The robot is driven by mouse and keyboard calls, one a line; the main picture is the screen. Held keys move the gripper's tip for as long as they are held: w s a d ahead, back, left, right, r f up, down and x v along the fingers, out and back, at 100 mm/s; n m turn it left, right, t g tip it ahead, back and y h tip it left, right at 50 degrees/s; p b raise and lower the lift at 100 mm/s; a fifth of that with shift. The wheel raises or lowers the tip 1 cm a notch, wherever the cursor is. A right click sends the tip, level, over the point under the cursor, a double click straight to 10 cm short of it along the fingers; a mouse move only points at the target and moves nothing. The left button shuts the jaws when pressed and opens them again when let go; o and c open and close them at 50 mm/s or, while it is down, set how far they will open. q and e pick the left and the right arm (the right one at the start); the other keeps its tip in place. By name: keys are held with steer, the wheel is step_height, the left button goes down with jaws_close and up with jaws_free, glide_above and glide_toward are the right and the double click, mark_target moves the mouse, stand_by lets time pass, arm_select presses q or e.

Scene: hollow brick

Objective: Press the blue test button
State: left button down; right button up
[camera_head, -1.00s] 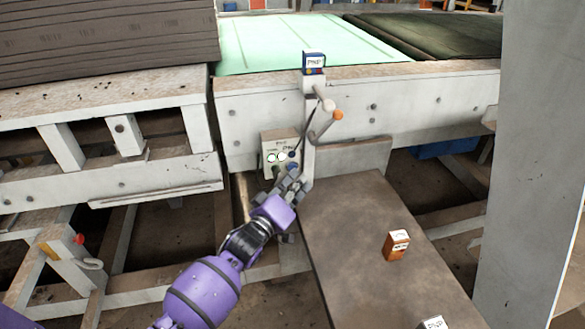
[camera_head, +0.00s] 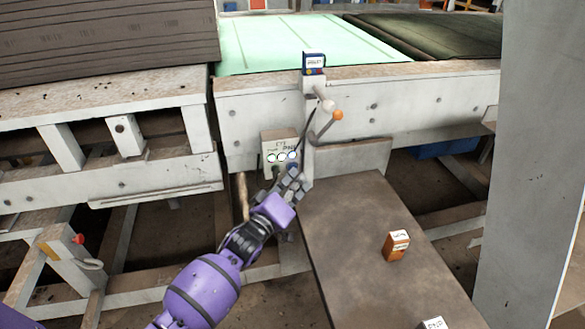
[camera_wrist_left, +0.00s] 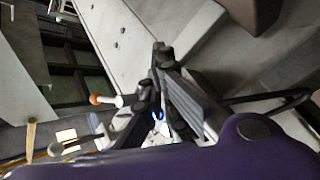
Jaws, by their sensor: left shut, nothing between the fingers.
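A pale control box (camera_head: 279,141) hangs on the front of the white frame in the head view. It has a row of round lamps (camera_head: 283,157), all bright now, the right one bluish. My left gripper (camera_head: 291,178) is shut and empty, with its fingertips at the lower right of the box. It covers that part, so I cannot see the blue button clearly or tell whether the fingers touch it. In the left wrist view the gripper's dark fingers (camera_wrist_left: 163,75) show, with a small blue glow (camera_wrist_left: 157,115) between its links. My right gripper is not in view.
A blue sensor (camera_head: 314,64) tops a post right of the box, and a lever with an orange knob (camera_head: 338,115) sticks out there. A brown plate (camera_head: 365,225) carries an orange box (camera_head: 396,245). A grey column (camera_head: 542,150) stands at right.

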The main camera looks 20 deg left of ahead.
arm_select(q)
steer(key=shift+s+d+p, duration=0.35)
steer(key=shift+s+d, duration=0.05)
steer(key=shift+s, duration=0.2)
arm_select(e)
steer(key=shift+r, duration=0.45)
arm_select(q)
steer(key=s+d+p, duration=0.1)
steer(key=s, duration=0.1)
steer(key=s+d+p, duration=0.1)
steer(key=s, duration=0.1)
steer(key=shift+d, duration=0.4)
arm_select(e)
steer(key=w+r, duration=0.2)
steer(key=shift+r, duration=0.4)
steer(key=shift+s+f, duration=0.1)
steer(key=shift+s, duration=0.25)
